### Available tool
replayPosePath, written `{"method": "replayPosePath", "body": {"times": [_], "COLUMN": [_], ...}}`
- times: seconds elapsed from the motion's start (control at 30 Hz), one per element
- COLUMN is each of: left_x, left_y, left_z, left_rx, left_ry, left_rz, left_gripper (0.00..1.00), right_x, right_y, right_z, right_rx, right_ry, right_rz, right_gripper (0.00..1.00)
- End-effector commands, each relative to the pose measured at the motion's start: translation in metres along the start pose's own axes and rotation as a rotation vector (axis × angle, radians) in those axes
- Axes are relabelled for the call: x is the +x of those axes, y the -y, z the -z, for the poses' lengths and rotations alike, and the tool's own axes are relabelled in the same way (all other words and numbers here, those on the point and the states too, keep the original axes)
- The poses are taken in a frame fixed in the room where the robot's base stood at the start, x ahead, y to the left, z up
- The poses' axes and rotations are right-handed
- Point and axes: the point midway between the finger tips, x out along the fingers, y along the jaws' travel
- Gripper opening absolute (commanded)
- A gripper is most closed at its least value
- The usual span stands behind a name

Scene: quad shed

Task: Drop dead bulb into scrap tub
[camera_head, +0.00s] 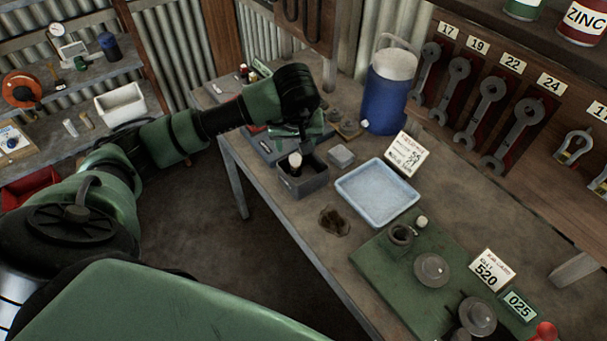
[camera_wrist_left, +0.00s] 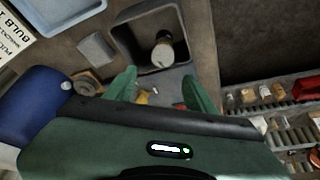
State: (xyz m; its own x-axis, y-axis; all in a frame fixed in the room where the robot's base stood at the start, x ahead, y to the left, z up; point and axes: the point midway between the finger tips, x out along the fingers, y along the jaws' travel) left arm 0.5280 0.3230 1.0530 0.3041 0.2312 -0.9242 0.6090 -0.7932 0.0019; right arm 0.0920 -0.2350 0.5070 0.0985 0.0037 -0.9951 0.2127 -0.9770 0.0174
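The grey scrap tub (camera_head: 309,181) stands on the bench under my left gripper (camera_head: 301,143); it also shows in the left wrist view (camera_wrist_left: 189,30). The bulb (camera_head: 295,160), pale with a dark lower part, shows within the tub's outline, and the left wrist view shows it inside the tub's rim (camera_wrist_left: 163,50). I cannot tell whether it touches the tub floor. In the left wrist view my left gripper's green fingers (camera_wrist_left: 160,78) are spread apart with nothing between them. My right gripper is out of view.
A pale blue tray (camera_head: 377,193) lies right of the tub, with a small grey block (camera_head: 341,156) between. A blue jug (camera_head: 388,90) stands behind. A green mat (camera_head: 390,270) with round lamp parts lies nearer. The bench's front edge runs close by the tub.

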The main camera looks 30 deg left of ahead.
Motion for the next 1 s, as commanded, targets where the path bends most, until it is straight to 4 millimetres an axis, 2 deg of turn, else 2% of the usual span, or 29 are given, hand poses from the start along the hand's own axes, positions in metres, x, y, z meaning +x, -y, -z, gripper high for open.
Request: {"method": "replayPosePath", "body": {"times": [0.13, 0.37, 0.73, 0.9, 1.0], "left_x": [0.000, -0.005, -0.062, -0.076, -0.078], "left_y": [0.000, -0.001, -0.001, 0.000, 0.000], "left_z": [0.000, 0.001, 0.001, 0.000, 0.000], "left_rx": [0.000, 0.000, 0.000, 0.000, 0.000], "left_ry": [0.000, -0.003, -0.004, -0.001, 0.000], "left_rz": [0.000, -0.002, -0.004, -0.001, 0.000], "left_gripper": [0.56, 0.56, 0.56, 0.56, 0.56], "right_x": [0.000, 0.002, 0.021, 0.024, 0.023], "right_y": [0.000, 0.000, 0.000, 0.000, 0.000], "right_z": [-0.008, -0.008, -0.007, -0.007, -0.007], "right_rx": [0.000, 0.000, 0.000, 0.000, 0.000], "right_ry": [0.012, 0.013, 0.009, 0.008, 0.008], "right_rz": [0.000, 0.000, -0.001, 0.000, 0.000], "right_gripper": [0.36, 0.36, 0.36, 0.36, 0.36]}}
